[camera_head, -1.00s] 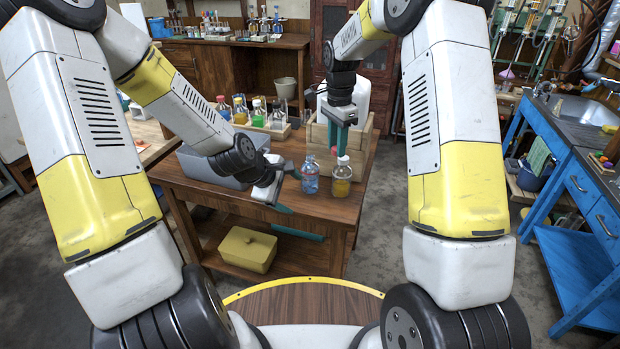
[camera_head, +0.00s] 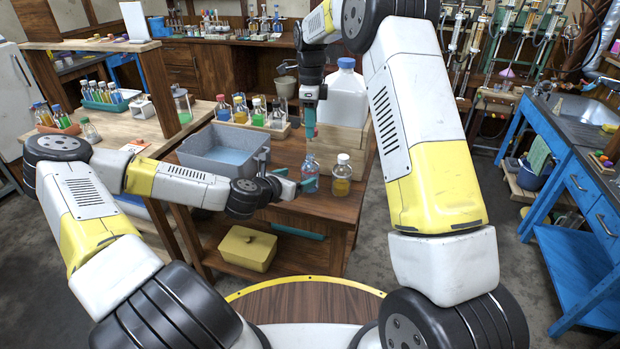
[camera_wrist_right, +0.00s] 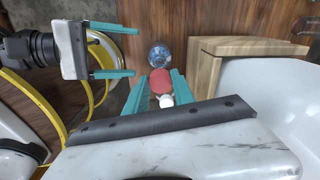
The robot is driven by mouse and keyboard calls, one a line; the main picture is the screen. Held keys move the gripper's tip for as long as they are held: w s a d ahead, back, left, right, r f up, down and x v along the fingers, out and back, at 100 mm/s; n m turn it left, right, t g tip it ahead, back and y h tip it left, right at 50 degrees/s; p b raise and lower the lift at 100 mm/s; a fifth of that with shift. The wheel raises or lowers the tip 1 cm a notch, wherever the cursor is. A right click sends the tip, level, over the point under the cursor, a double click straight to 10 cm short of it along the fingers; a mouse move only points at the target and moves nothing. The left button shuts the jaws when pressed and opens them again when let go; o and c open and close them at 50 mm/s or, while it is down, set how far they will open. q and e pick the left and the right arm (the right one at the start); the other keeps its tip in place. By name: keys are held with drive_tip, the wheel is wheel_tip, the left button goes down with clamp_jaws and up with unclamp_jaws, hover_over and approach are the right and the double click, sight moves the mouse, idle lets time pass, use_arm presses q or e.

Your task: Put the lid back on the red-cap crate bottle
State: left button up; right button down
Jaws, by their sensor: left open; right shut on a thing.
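The open clear bottle with bluish contents (camera_head: 311,166) stands upright on the wooden table; from above it shows as a round blue shape (camera_wrist_right: 158,54). My right gripper (camera_head: 311,136) points down above it, shut on the red lid (camera_wrist_right: 160,82). A gap shows between lid and bottle in the head view. My left gripper (camera_head: 296,180) is open and level beside the bottle. In the right wrist view its two teal fingers (camera_wrist_right: 124,52) point at the bottle, tips just short of it or at its sides; I cannot tell whether they touch.
A bottle of yellow liquid with a white cap (camera_head: 342,178) stands close right of the open bottle. Behind are a wooden crate (camera_head: 346,140), a large white jug (camera_head: 344,95) and a rack of capped bottles (camera_head: 259,118). A grey basin (camera_head: 205,165) sits to the left.

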sight(314, 171)
use_arm(q)
drive_tip(key=x, duration=1.2)
clamp_jaws()
idle(0.3)
